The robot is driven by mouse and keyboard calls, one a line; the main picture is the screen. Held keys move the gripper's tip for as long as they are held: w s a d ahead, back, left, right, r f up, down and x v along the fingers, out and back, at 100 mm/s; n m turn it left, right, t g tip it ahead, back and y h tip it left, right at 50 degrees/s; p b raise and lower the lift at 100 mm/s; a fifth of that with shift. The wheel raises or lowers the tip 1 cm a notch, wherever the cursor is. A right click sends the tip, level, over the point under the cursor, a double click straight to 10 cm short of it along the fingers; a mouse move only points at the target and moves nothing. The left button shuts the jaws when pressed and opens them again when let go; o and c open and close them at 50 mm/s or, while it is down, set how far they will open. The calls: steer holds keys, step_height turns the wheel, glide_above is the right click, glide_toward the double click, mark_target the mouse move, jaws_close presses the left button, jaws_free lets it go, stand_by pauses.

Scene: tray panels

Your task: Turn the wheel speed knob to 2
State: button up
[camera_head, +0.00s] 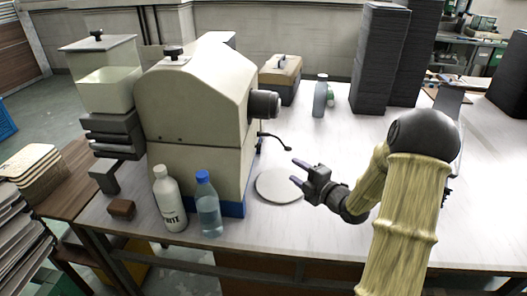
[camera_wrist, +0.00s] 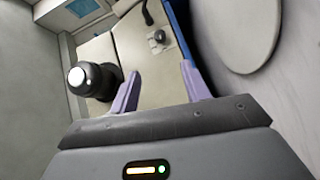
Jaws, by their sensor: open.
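The beige machine (camera_head: 195,110) stands on the table at the left. Its right-hand face shows in the wrist view, with a small dark knob (camera_wrist: 158,37) on a pale plate. Any number or mark around the knob is too small to read. In the head view this knob cannot be made out. My gripper (camera_head: 298,172) is open and empty, to the right of the machine and above the table. In the wrist view the purple fingers of my gripper (camera_wrist: 161,72) are spread, pointing toward the knob, apart from it.
A dark cylinder (camera_head: 264,104) juts from the machine's right face; it is left of my fingers in the wrist view (camera_wrist: 88,79). A round disc (camera_head: 279,187) lies below my gripper. A white bottle (camera_head: 170,200) and a blue-capped bottle (camera_head: 208,207) stand in front.

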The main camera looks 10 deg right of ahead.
mark_target(258, 147)
steer(key=p+x, duration=0.1)
steer(key=x, duration=1.6)
steer(key=shift+w+a, duration=0.1)
steer(key=c, duration=1)
steer(key=shift+r+p, duration=0.15)
steer(key=shift+p, duration=0.55)
steer(key=m+g+p, duration=0.2)
steer(key=g+p, duration=0.1)
steer(key=p, duration=0.5)
steer(key=m+g+p, duration=0.2)
steer(key=p, duration=0.6)
steer(key=w+r+m+g+p, duration=0.1)
steer(key=m+g+p, duration=0.1)
steer(key=p, duration=0.6)
steer(key=shift+d+r+g, duration=0.1)
steer(key=shift+d+g, duration=0.15)
steer(key=shift+g, duration=0.55)
